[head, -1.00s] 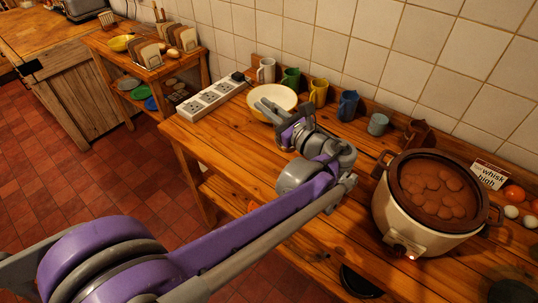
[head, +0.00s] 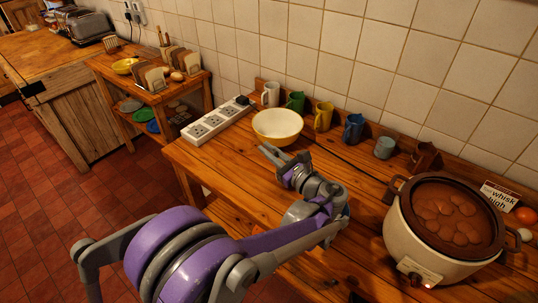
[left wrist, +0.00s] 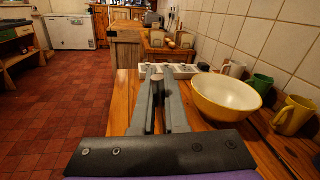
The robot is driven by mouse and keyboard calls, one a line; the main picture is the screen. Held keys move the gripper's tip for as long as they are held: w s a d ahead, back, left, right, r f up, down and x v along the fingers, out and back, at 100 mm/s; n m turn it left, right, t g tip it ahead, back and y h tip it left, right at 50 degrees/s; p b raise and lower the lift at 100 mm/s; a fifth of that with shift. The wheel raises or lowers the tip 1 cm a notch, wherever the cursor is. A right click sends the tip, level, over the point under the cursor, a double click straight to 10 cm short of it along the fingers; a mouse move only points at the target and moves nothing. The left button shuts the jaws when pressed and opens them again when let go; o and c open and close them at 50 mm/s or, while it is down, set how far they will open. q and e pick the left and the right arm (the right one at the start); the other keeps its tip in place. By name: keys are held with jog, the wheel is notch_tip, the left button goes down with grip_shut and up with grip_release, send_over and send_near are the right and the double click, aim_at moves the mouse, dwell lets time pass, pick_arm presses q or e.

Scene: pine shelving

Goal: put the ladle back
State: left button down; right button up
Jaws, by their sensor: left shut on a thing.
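My left gripper (head: 268,151) is over the wooden counter, in front of the cream and yellow bowl (head: 277,125) and apart from it in the picture. In the left wrist view its two grey fingers (left wrist: 155,76) are close together on a slim, dark grey upright piece. This looks like the ladle's handle, seen nearly end-on. The ladle's bowl does not show in either view. The yellow bowl shows right of the fingers in the left wrist view (left wrist: 226,97). My right gripper is not in view.
A slow cooker (head: 414,252) full of brown food stands on the counter's right. Several mugs, including a yellow one (head: 323,117), line the tiled wall. A white power strip (head: 216,123) lies at the left end. The counter's front middle (head: 235,166) is clear.

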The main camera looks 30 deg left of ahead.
pick_arm(q)
jog(key=shift+f, duration=0.7)
jog(key=c, duration=1.4)
grip_release()
jog(key=shift+f, duration=0.15)
jog(key=o, duration=0.5)
jog(key=shift+c, duration=0.2)
